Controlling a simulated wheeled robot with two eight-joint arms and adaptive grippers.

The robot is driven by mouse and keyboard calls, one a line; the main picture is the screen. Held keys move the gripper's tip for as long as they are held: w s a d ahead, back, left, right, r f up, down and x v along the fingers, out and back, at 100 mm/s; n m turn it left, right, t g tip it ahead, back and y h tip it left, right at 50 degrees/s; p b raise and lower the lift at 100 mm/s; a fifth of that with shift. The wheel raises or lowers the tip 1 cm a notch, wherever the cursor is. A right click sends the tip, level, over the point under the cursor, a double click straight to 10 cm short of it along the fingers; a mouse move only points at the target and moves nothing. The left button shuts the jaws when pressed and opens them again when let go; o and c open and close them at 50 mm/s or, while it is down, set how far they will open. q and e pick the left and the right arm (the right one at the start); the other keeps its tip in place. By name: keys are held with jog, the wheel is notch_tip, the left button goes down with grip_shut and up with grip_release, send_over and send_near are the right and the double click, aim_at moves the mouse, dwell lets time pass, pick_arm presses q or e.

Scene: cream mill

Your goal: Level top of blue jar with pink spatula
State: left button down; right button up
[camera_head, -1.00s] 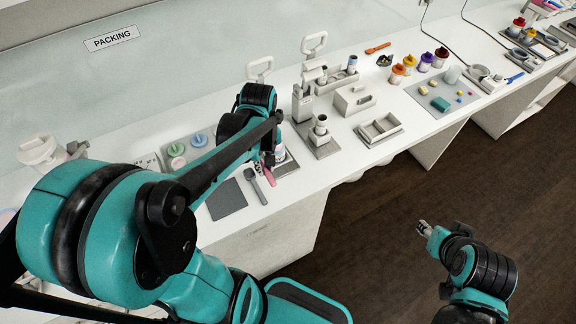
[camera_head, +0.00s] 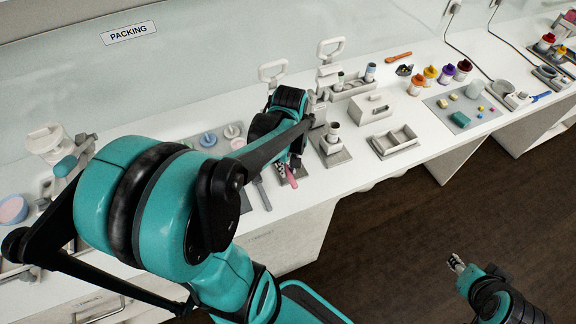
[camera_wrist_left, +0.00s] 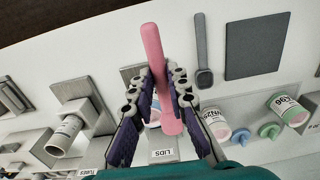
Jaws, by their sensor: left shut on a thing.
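My left gripper (camera_wrist_left: 168,82) is shut on the pink spatula (camera_wrist_left: 152,50), which crosses between its fingers in the left wrist view. In the head view the spatula (camera_head: 291,178) shows as a short pink piece below the left gripper (camera_head: 286,166). A white jar (camera_wrist_left: 153,118) is partly hidden behind the spatula in the wrist view. A jar with pinkish contents (camera_wrist_left: 215,124) stands to its right, and another jar (camera_wrist_left: 287,108) lies further right. I cannot tell which is the blue jar. My right gripper (camera_head: 456,262) is over the floor, away from the counter; its opening is unclear.
A blue lid (camera_wrist_left: 245,137) and a green lid (camera_wrist_left: 268,130) lie near the jars. A grey tool (camera_wrist_left: 202,50) and a dark mat (camera_wrist_left: 256,45) lie on the white counter. A stand with a tube (camera_wrist_left: 65,135) is at left. Bare counter shows between them.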

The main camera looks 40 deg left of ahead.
pick_arm(q)
jog(key=shift+f+b, duration=0.9)
jog(key=shift+f, duration=0.35)
jog(key=shift+w+d+b, duration=0.5)
jog(key=shift+w+d, duration=1.2)
jog(key=shift+w, duration=1.6)
jog(key=shift+s+a+r+p, duration=0.1)
jog(key=shift+s+a+p, duration=0.1)
jog(key=shift+s+a, duration=0.6)
jog(key=shift+s+a+p, duration=0.2)
jog(key=shift+s+a, duration=0.1)
jog(key=shift+s, duration=1.05)
jog(key=shift+s+a+r+p, duration=0.1)
jog(key=shift+s+a+p, duration=0.1)
jog(key=shift+s+a, duration=0.6)
jog(key=shift+s+d, duration=0.2)
jog(key=shift+s, duration=0.2)
jog(key=shift+r+p, duration=2.15)
jog(key=shift+r, duration=0.3)
